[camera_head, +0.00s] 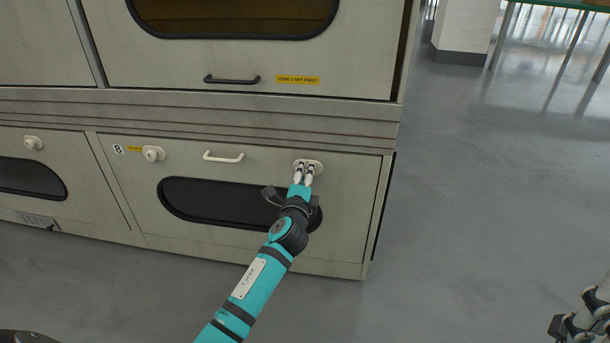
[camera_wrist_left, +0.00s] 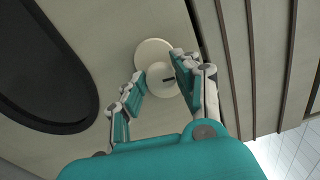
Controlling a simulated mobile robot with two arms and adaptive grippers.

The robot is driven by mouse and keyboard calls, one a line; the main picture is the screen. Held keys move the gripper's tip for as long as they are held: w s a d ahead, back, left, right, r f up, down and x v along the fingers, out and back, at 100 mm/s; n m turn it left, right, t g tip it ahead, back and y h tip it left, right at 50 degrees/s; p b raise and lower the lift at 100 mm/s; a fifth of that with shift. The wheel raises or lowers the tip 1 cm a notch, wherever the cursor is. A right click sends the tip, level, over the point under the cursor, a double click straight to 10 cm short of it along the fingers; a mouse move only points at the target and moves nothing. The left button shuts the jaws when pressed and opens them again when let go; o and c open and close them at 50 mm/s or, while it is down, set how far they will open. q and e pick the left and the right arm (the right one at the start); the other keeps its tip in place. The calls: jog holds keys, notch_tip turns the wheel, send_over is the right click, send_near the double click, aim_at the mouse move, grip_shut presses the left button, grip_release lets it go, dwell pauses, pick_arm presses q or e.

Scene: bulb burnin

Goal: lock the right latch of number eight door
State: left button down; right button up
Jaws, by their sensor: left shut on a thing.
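The number eight door (camera_head: 345,225) is the lower cabinet door with an "8" label (camera_head: 118,149) at its upper left. It looks shut. Its right latch (camera_head: 314,163) is a pale knob on a round plate near the upper right corner, partly hidden by my left gripper (camera_head: 304,171). In the left wrist view the same latch (camera_wrist_left: 153,56) has a small dark slot, and my left gripper's two fingers (camera_wrist_left: 158,92) are shut on the knob from both sides. My right gripper (camera_head: 575,325) shows only partly at the lower right, away from the door; its opening is unclear.
The door's left latch (camera_head: 153,154), pale handle (camera_head: 223,157) and dark window (camera_head: 225,200) lie left of my gripper. Above is another door with a black handle (camera_head: 231,79). Open grey floor (camera_head: 480,190) lies right of the cabinet.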

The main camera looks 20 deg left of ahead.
pick_arm(q)
jog(key=shift+n, duration=0.8)
jog(key=c, duration=1)
grip_release()
jog(key=shift+o, duration=0.2)
jog(key=v, duration=1.2)
